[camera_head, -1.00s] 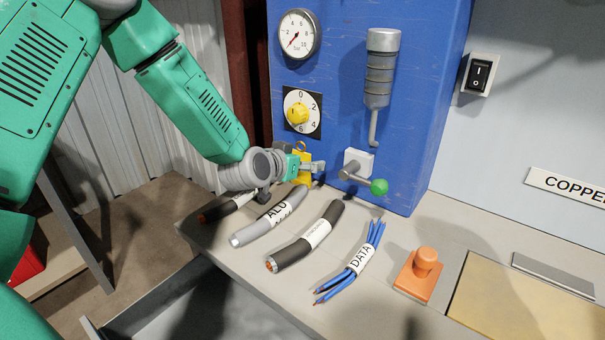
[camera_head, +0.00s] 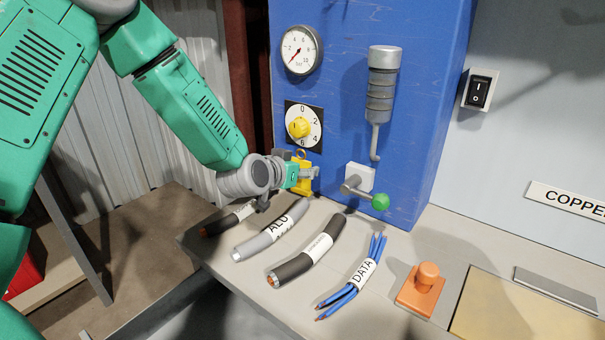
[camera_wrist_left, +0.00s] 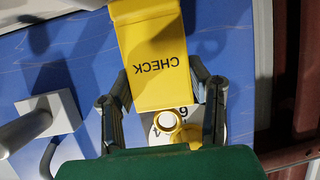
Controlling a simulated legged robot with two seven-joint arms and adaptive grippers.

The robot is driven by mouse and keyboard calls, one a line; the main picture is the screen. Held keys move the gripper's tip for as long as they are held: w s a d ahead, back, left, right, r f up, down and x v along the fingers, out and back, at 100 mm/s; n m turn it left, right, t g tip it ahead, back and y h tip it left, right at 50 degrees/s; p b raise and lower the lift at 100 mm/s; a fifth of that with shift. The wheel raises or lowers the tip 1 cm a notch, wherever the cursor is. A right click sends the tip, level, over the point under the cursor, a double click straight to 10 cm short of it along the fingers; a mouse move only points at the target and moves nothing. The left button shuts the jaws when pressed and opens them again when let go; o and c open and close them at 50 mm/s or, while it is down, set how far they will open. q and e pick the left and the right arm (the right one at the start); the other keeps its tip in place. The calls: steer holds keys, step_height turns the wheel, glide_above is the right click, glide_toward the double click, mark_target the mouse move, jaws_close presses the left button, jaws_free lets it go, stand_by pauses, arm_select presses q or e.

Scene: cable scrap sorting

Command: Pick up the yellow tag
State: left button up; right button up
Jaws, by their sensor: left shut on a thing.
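The yellow tag (camera_head: 301,182) is at my left gripper (camera_head: 308,174), in front of the lower part of the blue panel in the head view. In the left wrist view, the tag (camera_wrist_left: 157,57) is a flat yellow plate with the word CHECK upside down. A ring is at its end near the palm. My left gripper (camera_wrist_left: 165,95) is shut on the tag, with a dark finger along each side edge. In the head view the fingers partly cover the tag. My right gripper is not in view.
The blue panel (camera_head: 345,25) carries a gauge (camera_head: 300,49), a yellow knob (camera_head: 299,127) and a green-ended lever (camera_head: 380,202). Several cable pieces, including the DATA bundle (camera_head: 363,270), lie on the bench below. An orange stamp-like block (camera_head: 420,288) stands to the right.

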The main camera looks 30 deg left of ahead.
arm_select(q)
steer(key=r, duration=0.2)
steer(key=r+p, duration=0.1)
steer(key=r, duration=0.2)
steer(key=shift+s+r, duration=0.3)
steer(key=shift+s, duration=0.05)
steer(key=s+a+p, duration=0.1)
steer(key=s+p, duration=1)
steer(key=s, duration=0.8)
steer(key=shift+a+f+p, duration=0.15)
steer(key=shift+a+p, duration=0.15)
steer(key=shift+w, duration=0.1)
